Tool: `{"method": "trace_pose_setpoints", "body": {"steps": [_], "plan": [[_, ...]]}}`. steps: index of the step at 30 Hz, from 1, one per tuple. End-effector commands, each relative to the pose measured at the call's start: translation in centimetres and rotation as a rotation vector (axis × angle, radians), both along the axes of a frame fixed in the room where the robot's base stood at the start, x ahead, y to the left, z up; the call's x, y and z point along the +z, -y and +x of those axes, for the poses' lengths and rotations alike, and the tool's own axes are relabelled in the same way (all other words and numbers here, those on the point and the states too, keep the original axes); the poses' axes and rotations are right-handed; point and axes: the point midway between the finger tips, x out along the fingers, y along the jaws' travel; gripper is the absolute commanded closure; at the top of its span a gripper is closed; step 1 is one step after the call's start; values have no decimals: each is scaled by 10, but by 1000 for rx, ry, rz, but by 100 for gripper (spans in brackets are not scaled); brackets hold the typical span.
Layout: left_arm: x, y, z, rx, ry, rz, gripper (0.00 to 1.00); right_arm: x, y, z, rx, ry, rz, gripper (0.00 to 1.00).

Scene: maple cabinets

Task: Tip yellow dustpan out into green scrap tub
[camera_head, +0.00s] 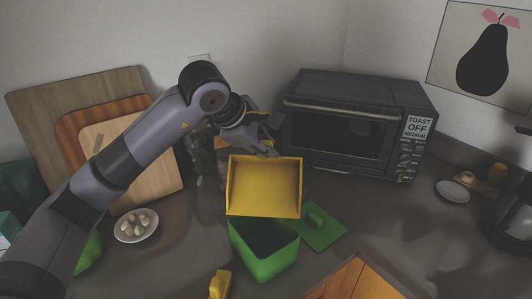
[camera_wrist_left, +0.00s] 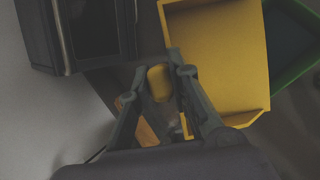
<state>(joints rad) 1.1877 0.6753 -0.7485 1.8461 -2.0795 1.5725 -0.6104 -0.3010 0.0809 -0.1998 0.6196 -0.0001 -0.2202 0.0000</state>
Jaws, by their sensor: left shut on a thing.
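The yellow dustpan (camera_head: 264,188) is tilted steeply, its open inside facing the head camera and its lower lip over the green scrap tub (camera_head: 264,262). Its pan looks empty. My left gripper (camera_head: 262,148) is behind the dustpan's upper edge. In the left wrist view, my left gripper (camera_wrist_left: 172,88) is shut on the dustpan's yellow handle, and the pan (camera_wrist_left: 222,55) extends to the right. The tub's green rim (camera_wrist_left: 296,72) shows beyond it. The tub's inside is dark, and I cannot tell what lies in it. My right gripper is not in view.
A green lid (camera_head: 322,229) lies right of the tub. A dark toaster oven (camera_head: 345,125) stands behind. A bowl of pale round things (camera_head: 136,225) and cutting boards (camera_head: 60,112) are at left. A yellow object (camera_head: 220,284) stands in front.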

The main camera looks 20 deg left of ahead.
Motion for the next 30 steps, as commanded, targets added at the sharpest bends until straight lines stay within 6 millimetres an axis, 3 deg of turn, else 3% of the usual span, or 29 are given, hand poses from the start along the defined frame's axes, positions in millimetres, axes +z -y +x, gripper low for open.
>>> {"method": "trace_pose_setpoints", "body": {"steps": [30], "plan": [[14, 9, -45, 0, 300, 59, 100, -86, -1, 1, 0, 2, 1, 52]]}}
